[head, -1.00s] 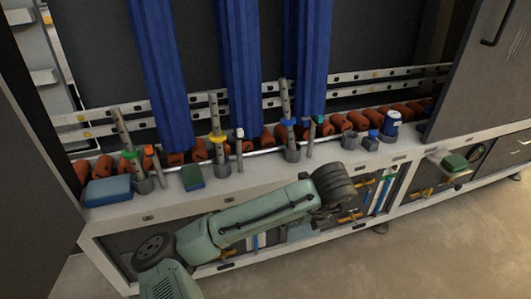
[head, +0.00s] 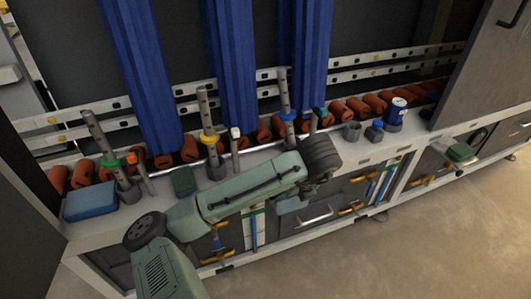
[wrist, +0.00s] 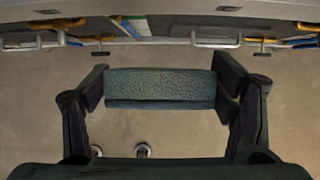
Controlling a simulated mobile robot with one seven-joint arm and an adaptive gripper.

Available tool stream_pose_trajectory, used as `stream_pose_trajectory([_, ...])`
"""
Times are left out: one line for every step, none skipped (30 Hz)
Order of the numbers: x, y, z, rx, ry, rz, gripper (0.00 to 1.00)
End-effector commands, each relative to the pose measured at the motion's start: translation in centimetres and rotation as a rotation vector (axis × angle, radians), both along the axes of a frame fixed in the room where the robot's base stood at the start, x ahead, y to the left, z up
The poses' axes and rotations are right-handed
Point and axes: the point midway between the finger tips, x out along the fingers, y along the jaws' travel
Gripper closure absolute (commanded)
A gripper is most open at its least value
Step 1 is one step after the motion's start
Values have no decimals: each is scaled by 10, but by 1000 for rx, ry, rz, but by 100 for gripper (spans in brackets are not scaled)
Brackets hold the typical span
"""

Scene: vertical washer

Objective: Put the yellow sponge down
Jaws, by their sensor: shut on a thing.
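My gripper (wrist: 162,90) is shut on a blue-grey sponge (wrist: 160,88) with a rough top face, held between its two fingers in the wrist view. The floor shows behind and below it, so it is in the air, in front of the washer. No sponge that looks yellow shows in either view. In the head view my arm crosses the front of the ledge, and my fingers cannot be made out clearly. A blue sponge (head: 91,200) and a green sponge (head: 184,181) lie on the ledge at the left.
The washer's white ledge (head: 345,157) carries upright posts, orange rollers (head: 357,107) and a blue-and-white can (head: 396,112). Blue strips (head: 232,65) hang above. Another green pad (head: 460,152) sits at the right. Tools hang below the ledge. The floor (head: 420,240) in front is clear.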

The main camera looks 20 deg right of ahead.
Motion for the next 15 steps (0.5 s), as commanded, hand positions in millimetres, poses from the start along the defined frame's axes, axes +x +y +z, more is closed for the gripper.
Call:
stream_pose_trajectory([6,0,-1,-2,2,4,44])
stream_pose_trajectory([10,0,-1,-2,2,6,44])
stream_pose_trajectory([18,0,-2,-3,3,6,44])
stream_pose_trajectory([25,1,-2,-3,5,6,44])
stream_pose_trajectory([33,1,-2,-3,4,7,44])
stream_pose_trajectory([43,0,-3,-4,5,7,44])
stream_pose_trajectory([52,1,-3,-3,5,7,44])
stream_pose_trajectory([60,2,-3,-3,7,7,44])
stream_pose_trajectory([71,2,-2,-2,4,7,44])
stream_pose_trajectory([79,2,-2,-1,4,6,44])
stream_pose_trajectory([87,2,-2,-2,5,6,44])
stream_pose_trajectory([98,4,1,2,2,6,44])
stream_pose_trajectory([105,4,2,2,1,6,44])
stream_pose_trajectory([111,4,1,3,2,6,44])
stream_pose_trajectory([119,4,1,3,1,4,44])
